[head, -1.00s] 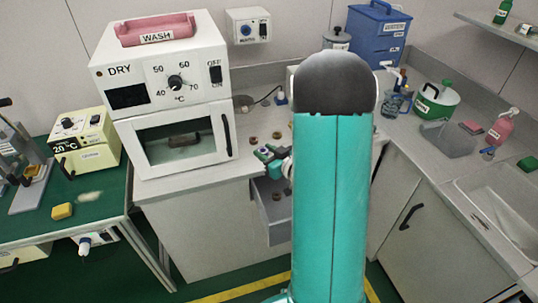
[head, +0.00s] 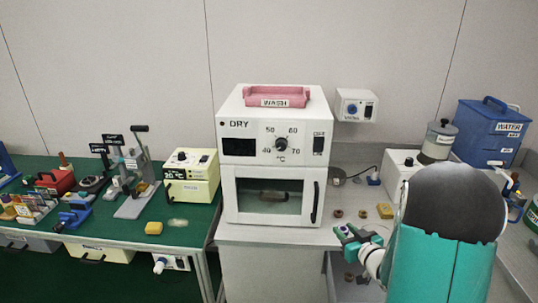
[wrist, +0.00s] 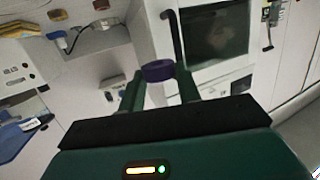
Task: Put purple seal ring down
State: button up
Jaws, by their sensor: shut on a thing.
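The purple seal ring (wrist: 158,70) is between the two fingertips of my gripper (wrist: 160,78) in the wrist view. My gripper is shut on it. In the head view my gripper (head: 350,236) is in front of the white counter's (head: 278,236) edge, right of the drying oven (head: 268,195). The ring is small and hard to make out there. Whether it is clear of every surface cannot be told from the head view.
Two brown rings (head: 338,213) and a yellow block (head: 385,211) lie on the counter behind my gripper. A pink tray (head: 276,97) marked WASH sits on the oven. A green bench (head: 190,234) with tools is on the left. An open drawer (head: 350,291) is below my gripper.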

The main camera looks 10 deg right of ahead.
jog(key=w+a+f+m+h, duration=0.1)
jog(key=w+a+f, duration=0.1)
jog(key=a+f, duration=1.5)
jog(key=a, duration=0.4)
jog(key=shift+w+h, duration=0.3)
jog(key=shift+w, duration=0.05)
jog(key=shift+r, duration=0.1)
